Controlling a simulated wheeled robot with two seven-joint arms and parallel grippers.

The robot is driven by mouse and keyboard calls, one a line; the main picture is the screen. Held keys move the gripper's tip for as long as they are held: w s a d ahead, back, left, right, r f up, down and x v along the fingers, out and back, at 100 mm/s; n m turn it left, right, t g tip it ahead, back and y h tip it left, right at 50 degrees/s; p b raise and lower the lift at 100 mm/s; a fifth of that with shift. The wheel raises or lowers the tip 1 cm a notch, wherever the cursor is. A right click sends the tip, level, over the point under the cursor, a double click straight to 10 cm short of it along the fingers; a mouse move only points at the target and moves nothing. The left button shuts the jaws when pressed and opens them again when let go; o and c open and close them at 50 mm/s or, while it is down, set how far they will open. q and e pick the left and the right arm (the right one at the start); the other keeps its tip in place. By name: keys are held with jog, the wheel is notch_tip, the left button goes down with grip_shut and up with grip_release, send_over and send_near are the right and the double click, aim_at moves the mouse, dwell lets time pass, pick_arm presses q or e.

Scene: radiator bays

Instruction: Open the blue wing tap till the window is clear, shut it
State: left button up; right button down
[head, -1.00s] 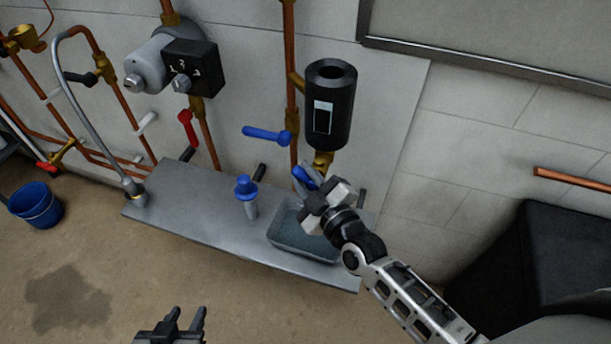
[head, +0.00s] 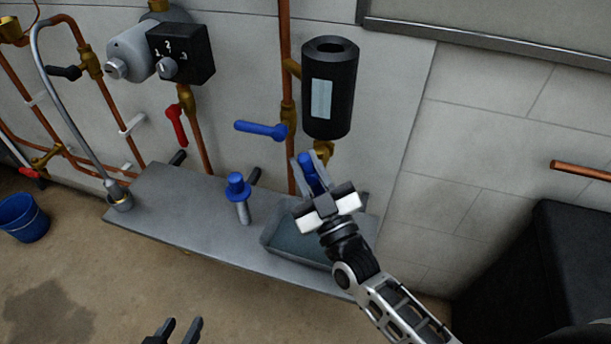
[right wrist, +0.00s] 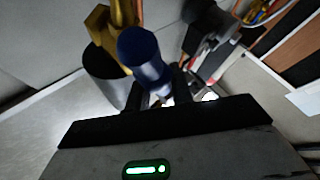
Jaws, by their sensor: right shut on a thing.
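The blue wing tap (head: 306,164) sits on the brass fitting under the black canister (head: 331,112), above the grey tray (head: 290,243). The canister's window (head: 321,98) looks pale and clear over its whole height. My right gripper (head: 309,168) is shut on the blue wing tap, with a finger on each side. In the right wrist view the tap's blue handle (right wrist: 145,52) stands between the fingers, which partly hide it. My left gripper (head: 183,325) is open and empty at the bottom edge, away from the shelf.
A blue lever (head: 262,130) is on the copper pipe left of the canister. A blue-capped tool (head: 238,190) stands on the metal shelf (head: 180,208). A red lever (head: 176,125) hangs further left. A black box (head: 530,265) is at right.

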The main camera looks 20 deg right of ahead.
pick_arm(q)
jog(key=shift+d, duration=0.15)
pick_arm(e)
jog(key=shift+d+f+m+h, duration=0.25)
jog(key=shift+f+m+h, duration=0.15)
jog(key=shift+m, duration=0.1)
jog(key=c, duration=1.2)
grip_release()
pick_arm(q)
jog(key=shift+f, duration=0.1)
pick_arm(e)
jog(key=shift+r, duration=0.15)
